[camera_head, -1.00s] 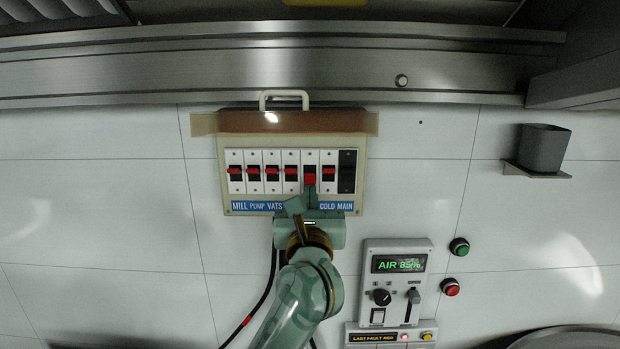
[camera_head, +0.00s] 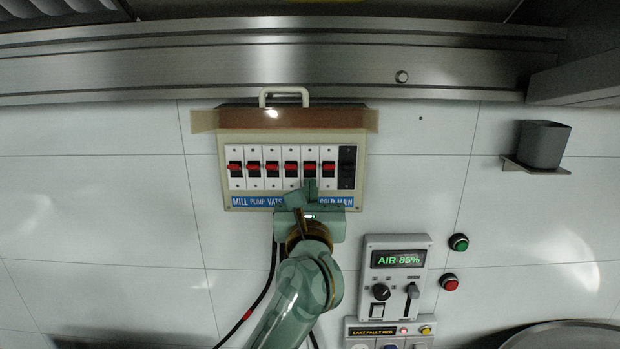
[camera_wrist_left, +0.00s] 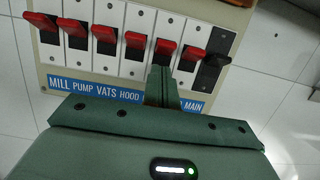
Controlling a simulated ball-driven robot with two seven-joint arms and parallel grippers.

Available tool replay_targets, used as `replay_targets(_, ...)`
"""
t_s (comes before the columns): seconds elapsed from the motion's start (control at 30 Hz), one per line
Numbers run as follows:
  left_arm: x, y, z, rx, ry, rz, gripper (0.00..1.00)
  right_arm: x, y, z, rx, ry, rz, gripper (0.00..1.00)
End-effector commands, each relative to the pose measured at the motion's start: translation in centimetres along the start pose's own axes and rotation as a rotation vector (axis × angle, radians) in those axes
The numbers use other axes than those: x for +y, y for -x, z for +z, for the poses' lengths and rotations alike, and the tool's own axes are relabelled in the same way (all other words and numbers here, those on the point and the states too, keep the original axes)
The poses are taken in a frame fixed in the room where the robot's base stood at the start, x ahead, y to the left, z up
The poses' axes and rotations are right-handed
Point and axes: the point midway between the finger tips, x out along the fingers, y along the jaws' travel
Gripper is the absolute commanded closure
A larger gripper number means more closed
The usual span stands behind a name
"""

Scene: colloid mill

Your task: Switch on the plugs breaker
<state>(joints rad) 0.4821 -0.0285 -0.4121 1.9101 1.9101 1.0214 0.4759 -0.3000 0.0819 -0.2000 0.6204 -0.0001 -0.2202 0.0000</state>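The breaker panel (camera_head: 229,150) is on the wall, with a row of red-levered breakers and a black one at the right end. The labels MILL, PUMP, VATS, HOOD, COLD and MAIN can be read; the fifth label is hidden behind my gripper, so I cannot read plugs. The fifth breaker's red lever (camera_head: 310,167) is level with the other red levers; it also shows in the left wrist view (camera_wrist_left: 165,47). My left gripper (camera_head: 310,188) has its fingers together, tips (camera_wrist_left: 160,70) just below that lever. Contact is unclear. My right gripper is not in view.
A raised brown cover (camera_head: 350,119) with a handle (camera_head: 284,94) tops the panel. Below right is a control box (camera_head: 370,290) reading AIR 85%, with green (camera_head: 459,242) and red (camera_head: 450,283) buttons beside it. A grey cup (camera_head: 543,145) sits on a shelf at right.

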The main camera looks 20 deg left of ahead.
Motion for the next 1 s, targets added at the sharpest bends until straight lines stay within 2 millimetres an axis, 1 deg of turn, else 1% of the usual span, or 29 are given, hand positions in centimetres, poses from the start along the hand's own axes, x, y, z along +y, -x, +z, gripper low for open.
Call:
replay_targets(0.1, 0.0, 0.1, -0.5, 0.0, -0.001, 0.0, 1.0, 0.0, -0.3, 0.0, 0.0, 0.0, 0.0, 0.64)
replay_targets(0.27, -0.1, 0.9, -0.2, 0.001, -0.001, -0.002, 1.0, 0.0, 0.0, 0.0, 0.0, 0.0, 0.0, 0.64)
replay_targets(0.8, -0.1, 6.0, 1.1, 0.002, 0.0, -0.002, 1.0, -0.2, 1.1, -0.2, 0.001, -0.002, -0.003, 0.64)
replay_targets(1.0, 0.0, 7.5, 1.6, 0.0, 0.0, -0.001, 1.0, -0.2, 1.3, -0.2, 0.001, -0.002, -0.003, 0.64)
